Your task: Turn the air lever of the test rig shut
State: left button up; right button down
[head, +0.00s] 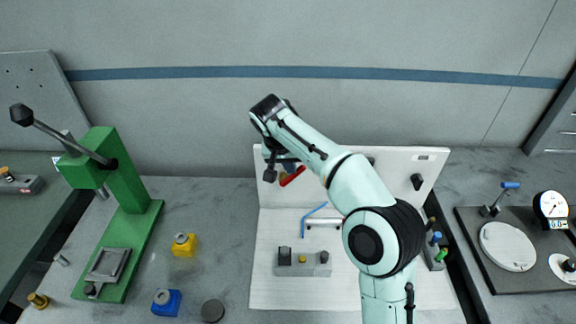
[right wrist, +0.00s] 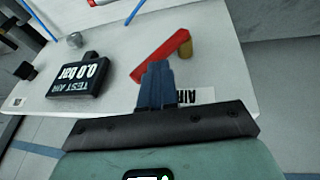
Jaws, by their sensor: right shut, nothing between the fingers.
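The red air lever (right wrist: 163,56) sits on a brass valve (right wrist: 186,48) on the white panel of the test rig (right wrist: 225,60). In the head view the lever (head: 292,176) shows partly, just below the end of my right arm. My right gripper (right wrist: 157,72) is shut and empty, its blue fingertips close to the lever. I cannot tell whether they touch it. A black display (right wrist: 85,78) reads TEST AIR 0.0 bar. An AIR label (right wrist: 195,96) is partly hidden behind the fingers. My left gripper is not in view.
A grey block with knobs (head: 303,263) and a blue tube (head: 306,219) are on the rig. A green press (head: 125,210) stands left, with yellow (head: 184,246) and blue (head: 166,302) pieces nearby. A dark board with a gauge (head: 551,207) lies right.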

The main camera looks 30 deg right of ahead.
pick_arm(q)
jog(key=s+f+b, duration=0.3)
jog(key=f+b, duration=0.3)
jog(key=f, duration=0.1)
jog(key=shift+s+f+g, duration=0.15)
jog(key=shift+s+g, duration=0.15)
pick_arm(e)
jog(key=s+d+f+m+t+y, duration=0.1)
jog(key=s+d+f+t+y, duration=0.1)
jog(key=d+f+t+y, duration=0.2)
jog(key=y, duration=0.2)
jog(key=shift+s+d+y, duration=0.3)
jog(key=shift+s, duration=0.1)
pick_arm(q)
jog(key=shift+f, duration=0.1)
pick_arm(e)
jog(key=shift+d+f, duration=0.1)
jog(key=shift+f, duration=0.1)
pick_arm(q)
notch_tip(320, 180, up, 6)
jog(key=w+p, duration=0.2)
jog(key=p, duration=0.2)
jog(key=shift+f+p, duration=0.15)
jog(key=shift+p, duration=0.25)
pick_arm(e)
jog(key=w+a+r+v, duration=0.1)
jog(key=v, duration=1.1)
jog(key=shift+r, duration=0.45)
